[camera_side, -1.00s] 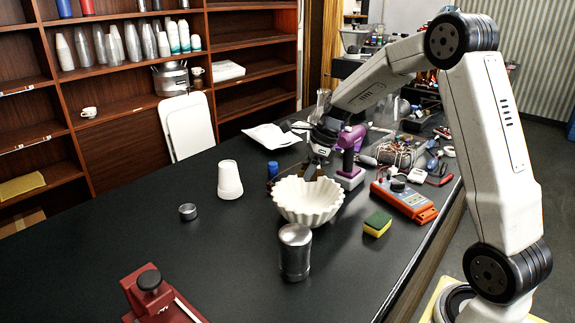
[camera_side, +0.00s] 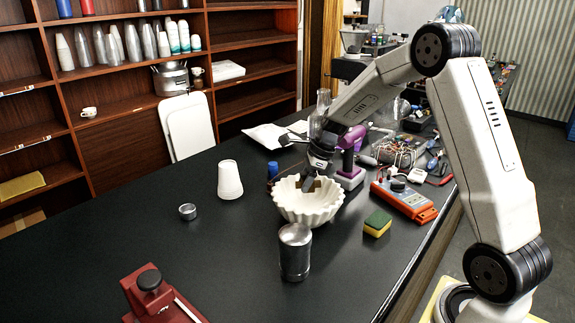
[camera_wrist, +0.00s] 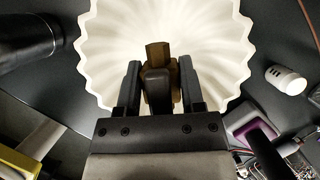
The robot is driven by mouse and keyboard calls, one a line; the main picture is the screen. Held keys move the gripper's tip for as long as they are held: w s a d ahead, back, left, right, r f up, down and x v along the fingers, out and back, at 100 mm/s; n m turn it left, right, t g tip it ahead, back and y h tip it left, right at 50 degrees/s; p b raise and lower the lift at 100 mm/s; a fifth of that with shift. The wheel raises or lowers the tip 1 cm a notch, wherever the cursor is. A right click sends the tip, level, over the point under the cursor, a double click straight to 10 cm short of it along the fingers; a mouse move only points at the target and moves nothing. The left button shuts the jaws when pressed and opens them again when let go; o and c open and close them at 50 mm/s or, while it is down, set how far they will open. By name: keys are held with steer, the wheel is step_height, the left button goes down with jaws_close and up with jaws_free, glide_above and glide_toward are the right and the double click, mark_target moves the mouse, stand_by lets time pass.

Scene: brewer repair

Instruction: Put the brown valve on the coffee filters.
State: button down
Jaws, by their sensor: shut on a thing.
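The white fluted coffee filters (camera_side: 309,212) stand like an open bowl on the black table, and they also fill the upper middle of the wrist view (camera_wrist: 95,50). The brown valve (camera_wrist: 158,55) is between my gripper's fingers in the wrist view, with the white filter behind it. My gripper (camera_wrist: 158,88) is shut on the valve. In the side view my gripper (camera_side: 308,183) points down at the filters' opening, and the valve (camera_side: 312,186) shows as a small brown patch inside the rim. I cannot tell whether the valve touches the filter.
A metal canister (camera_side: 294,252) stands just in front of the filters. A purple drill (camera_side: 350,158) stands close behind on the right. A sponge (camera_side: 377,223) and an orange meter (camera_side: 404,200) lie to the right. White cups (camera_side: 230,180) stand left. The table's left middle is mostly clear.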

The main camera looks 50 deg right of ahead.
steer(key=shift+f, duration=0.15)
steer(key=shift+c, duration=1)
jaws_free()
steer(key=v, duration=1.2)
steer(key=shift+r, duration=0.2)
